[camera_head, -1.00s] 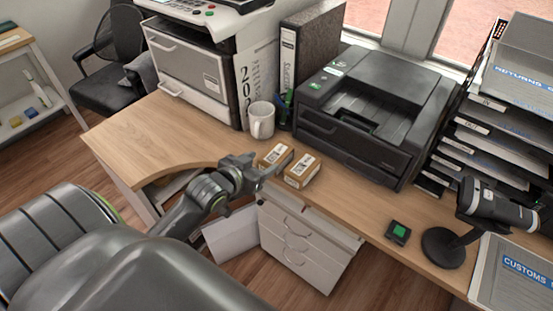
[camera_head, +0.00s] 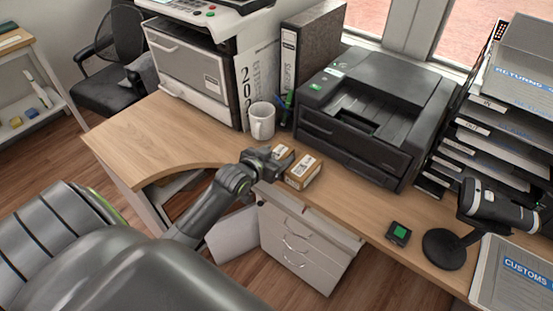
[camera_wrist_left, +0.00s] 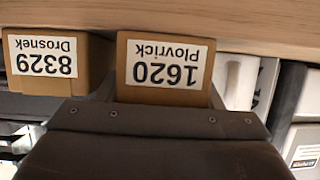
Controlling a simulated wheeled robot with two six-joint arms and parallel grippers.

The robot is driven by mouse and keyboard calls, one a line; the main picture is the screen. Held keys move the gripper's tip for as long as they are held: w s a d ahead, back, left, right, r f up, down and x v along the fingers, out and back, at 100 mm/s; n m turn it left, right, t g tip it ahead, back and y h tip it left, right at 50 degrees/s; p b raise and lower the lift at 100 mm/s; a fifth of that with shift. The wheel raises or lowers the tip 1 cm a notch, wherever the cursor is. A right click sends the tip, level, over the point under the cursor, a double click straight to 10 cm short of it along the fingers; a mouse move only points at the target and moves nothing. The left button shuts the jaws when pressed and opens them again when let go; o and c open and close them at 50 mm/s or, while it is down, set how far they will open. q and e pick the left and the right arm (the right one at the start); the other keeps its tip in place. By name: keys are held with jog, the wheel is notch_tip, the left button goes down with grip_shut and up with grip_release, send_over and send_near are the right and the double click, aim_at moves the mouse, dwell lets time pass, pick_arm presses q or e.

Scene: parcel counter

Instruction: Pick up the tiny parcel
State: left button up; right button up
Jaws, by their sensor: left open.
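Two small brown cardboard parcels with white labels stand side by side on the wooden desk. The left parcel (camera_head: 286,153) is partly hidden by my left gripper (camera_head: 272,163). The right parcel (camera_head: 303,171) stands clear beside it. In the left wrist view the labels appear upside down. The parcel marked 1620 Plovrick (camera_wrist_left: 164,64) is straight ahead, between the open fingers of my left gripper (camera_wrist_left: 160,98). The parcel marked 8329 Drosnek (camera_wrist_left: 50,62) is at the left, outside the fingers. I cannot tell whether the fingers touch a parcel. My right gripper is not in view.
A white mug (camera_head: 261,121) and a black printer (camera_head: 365,115) stand behind the parcels. White drawers (camera_head: 300,245) are below the desk edge. A scanner on a stand (camera_head: 445,248) is at the right. The desk's left part (camera_head: 150,135) is clear.

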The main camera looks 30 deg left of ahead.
pick_arm(q)
jog(key=c, duration=0.7)
jog(key=shift+r, duration=0.1)
jog(key=shift+c, duration=0.2)
